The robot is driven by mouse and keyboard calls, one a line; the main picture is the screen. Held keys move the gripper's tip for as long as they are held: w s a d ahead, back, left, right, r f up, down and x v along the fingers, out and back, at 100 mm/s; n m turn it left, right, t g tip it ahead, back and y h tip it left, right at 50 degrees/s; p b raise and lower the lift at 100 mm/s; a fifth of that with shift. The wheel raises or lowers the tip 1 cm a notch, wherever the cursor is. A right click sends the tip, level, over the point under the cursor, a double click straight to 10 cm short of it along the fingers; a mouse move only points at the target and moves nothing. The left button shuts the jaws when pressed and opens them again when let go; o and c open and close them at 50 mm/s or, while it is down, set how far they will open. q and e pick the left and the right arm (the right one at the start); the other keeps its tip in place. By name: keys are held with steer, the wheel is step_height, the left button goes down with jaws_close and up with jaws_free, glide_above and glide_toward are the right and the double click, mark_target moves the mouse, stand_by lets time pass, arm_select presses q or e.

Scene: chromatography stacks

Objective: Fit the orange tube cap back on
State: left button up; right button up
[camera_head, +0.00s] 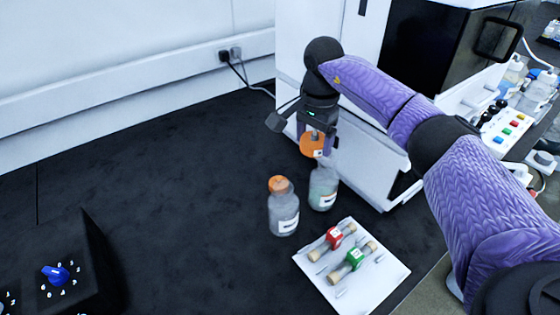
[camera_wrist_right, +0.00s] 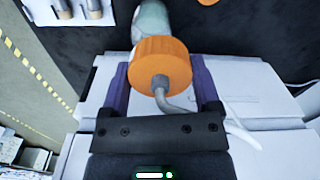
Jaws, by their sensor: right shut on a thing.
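An orange tube cap (camera_head: 312,146) is held between the purple fingers of my right gripper (camera_head: 318,138). In the right wrist view the cap (camera_wrist_right: 162,60) sits between the fingers of the gripper (camera_wrist_right: 160,80), with a grey fitting and tube on its top. An uncapped-looking clear bottle (camera_head: 323,190) with a white label stands upright just below the cap; it also shows beyond the cap in the wrist view (camera_wrist_right: 152,24). Whether cap and bottle neck touch, I cannot tell. My left gripper is out of view.
A second bottle (camera_head: 284,212) with its own orange cap stands close on the left. A white tray (camera_head: 386,281) with red and green labelled columns lies in front. The white instrument (camera_head: 350,148) stands behind. The black bench on the left is mostly clear.

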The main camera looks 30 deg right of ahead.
mark_target(326, 163)
steer(key=d, duration=0.1)
steer(key=d+m, duration=0.2)
steer(key=shift+s+d, duration=0.15)
steer(key=shift+s, duration=0.1)
steer(key=shift+d+f+m, duration=0.1)
steer(key=shift+d+m, duration=0.2)
steer(key=shift+m, duration=0.1)
step_height(326, 163, down, 4)
steer(key=b, duration=0.3)
steer(key=shift+f, duration=0.2)
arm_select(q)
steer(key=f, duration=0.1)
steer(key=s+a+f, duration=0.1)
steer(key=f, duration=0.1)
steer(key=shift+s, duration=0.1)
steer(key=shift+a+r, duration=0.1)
arm_select(e)
steer(key=shift+r, duration=0.1)
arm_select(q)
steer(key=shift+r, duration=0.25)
